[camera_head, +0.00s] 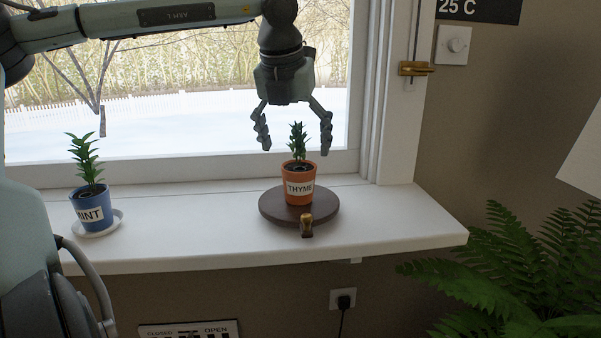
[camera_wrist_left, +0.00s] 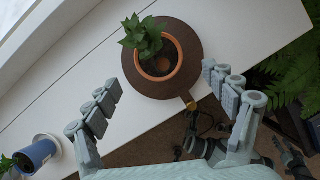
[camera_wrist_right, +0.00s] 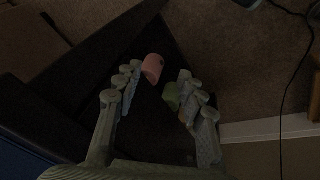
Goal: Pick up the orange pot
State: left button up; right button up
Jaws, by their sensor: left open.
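The orange pot (camera_head: 299,188), labelled THYME, stands upright on a round dark wooden turntable (camera_head: 265,208) on the white window sill and holds a small green plant. My left gripper (camera_head: 296,150) is open above it, with its fingers pointing down on either side of the plant top. Nothing is between the fingertips but the leaves. In the left wrist view, the orange pot (camera_wrist_left: 160,72) shows from above, ahead of the spread fingers and not touched.
A blue pot (camera_head: 91,208) labelled MINT stands on a white saucer at the left of the sill (camera_head: 180,235). A brass-tipped knob (camera_head: 306,224) projects from the turntable's front. A fern (camera_head: 500,270) is at the lower right. Pink (camera_wrist_right: 152,68) and green (camera_wrist_right: 171,96) objects lie near my right fingers.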

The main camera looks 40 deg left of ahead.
aim_at(299, 167)
pick_arm(q)
jog(key=shift+w+a, duration=0.2)
jog(key=shift+w+f, duration=0.15)
jog(key=shift+f, duration=0.15)
jog(key=p+x, duration=0.1)
jog(key=x, duration=0.6)
pick_arm(e)
jog(key=shift+w+a+f, duration=0.1)
jog(key=shift+w+f, duration=0.05)
jog(key=shift+f, duration=0.4)
jog(key=shift+w+a+f, duration=0.1)
jog(key=shift+w+f, duration=0.05)
jog(key=shift+f, duration=0.35)
pick_arm(q)
jog(key=shift+c, duration=0.3)
jog(key=shift+r, duration=0.1)
jog(key=c, duration=1.5)
